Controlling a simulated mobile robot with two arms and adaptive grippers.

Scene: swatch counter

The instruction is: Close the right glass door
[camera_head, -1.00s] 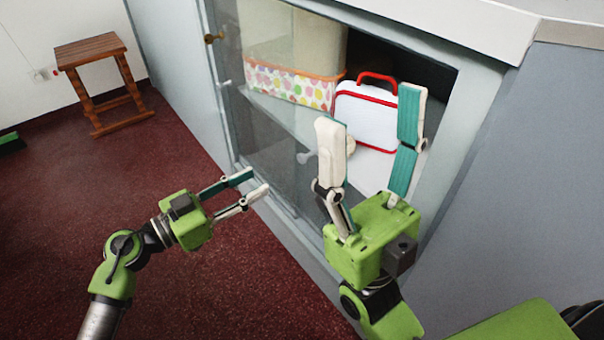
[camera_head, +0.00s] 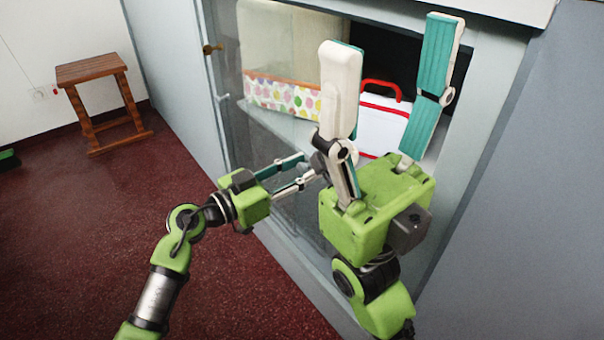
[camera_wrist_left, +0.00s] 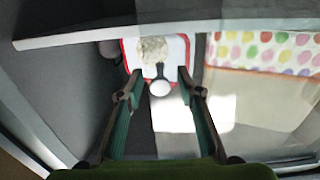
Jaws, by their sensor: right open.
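The glass door panes (camera_head: 270,135) cover the left part of the cabinet front, and the right part of the opening is uncovered. I cannot tell the edges of the right glass door clearly. A pale round knob (camera_wrist_left: 160,88) shows between the fingers of my left gripper in the left wrist view. My left gripper (camera_wrist_left: 162,75) is open around or just short of it; contact is unclear. In the head view my left gripper (camera_head: 311,165) is at the glass, its tips partly hidden by my right gripper. My right gripper (camera_head: 393,35) is open and empty before the opening.
Inside the cabinet are a dotted box (camera_head: 285,97) and a white case with red trim (camera_head: 380,125). A wooden stool (camera_head: 98,75) stands far left. The red floor between is clear.

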